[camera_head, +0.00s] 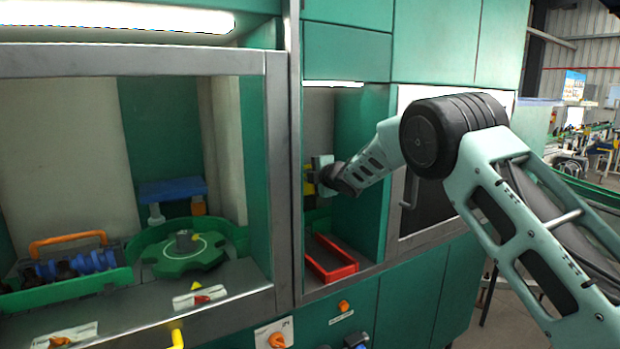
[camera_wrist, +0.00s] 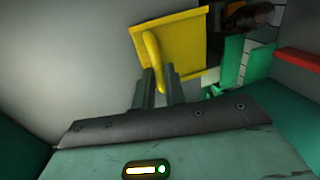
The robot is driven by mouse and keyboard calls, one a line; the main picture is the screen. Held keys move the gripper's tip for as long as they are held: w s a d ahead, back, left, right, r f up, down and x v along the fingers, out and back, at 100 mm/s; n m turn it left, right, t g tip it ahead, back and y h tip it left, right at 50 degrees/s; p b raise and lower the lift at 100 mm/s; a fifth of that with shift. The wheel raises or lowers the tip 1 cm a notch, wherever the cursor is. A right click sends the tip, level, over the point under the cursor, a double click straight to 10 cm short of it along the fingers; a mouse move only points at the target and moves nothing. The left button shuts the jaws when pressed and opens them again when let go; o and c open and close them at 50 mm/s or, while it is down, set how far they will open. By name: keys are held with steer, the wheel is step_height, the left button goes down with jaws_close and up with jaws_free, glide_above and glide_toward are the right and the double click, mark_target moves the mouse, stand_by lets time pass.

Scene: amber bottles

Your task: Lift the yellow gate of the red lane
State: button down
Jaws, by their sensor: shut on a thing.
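The yellow gate (camera_wrist: 185,45) shows in the wrist view as a flat yellow plate with a raised yellow handle (camera_wrist: 152,52). My gripper (camera_wrist: 160,82) is shut on the handle, its two dark fingers on either side of it. In the head view my gripper (camera_head: 318,172) reaches into the narrow green bay, and a small yellow part of the gate (camera_head: 308,187) shows beside it. The red lane (camera_head: 333,262) is a red-edged channel at the bottom of that bay, below my gripper. In the wrist view a red edge (camera_wrist: 298,58) shows at the right.
A dark brown object, perhaps a bottle (camera_wrist: 250,18), lies behind the gate. Left of the bay, behind a grey frame post (camera_head: 283,160), are a green star wheel (camera_head: 185,258) and a green crate (camera_head: 70,291) with an orange handle. The bay's green walls stand close around my gripper.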

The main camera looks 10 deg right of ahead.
steer(key=c, duration=1.5)
jaws_free()
steer(key=shift+r, duration=0.5)
steer(key=shift+o, duration=0.2)
steer(key=shift+f, duration=0.2)
steer(key=b+v, duration=0.7)
steer(key=v, duration=1)
steer(key=shift+s, duration=0.2)
steer(key=shift+f, duration=0.1)
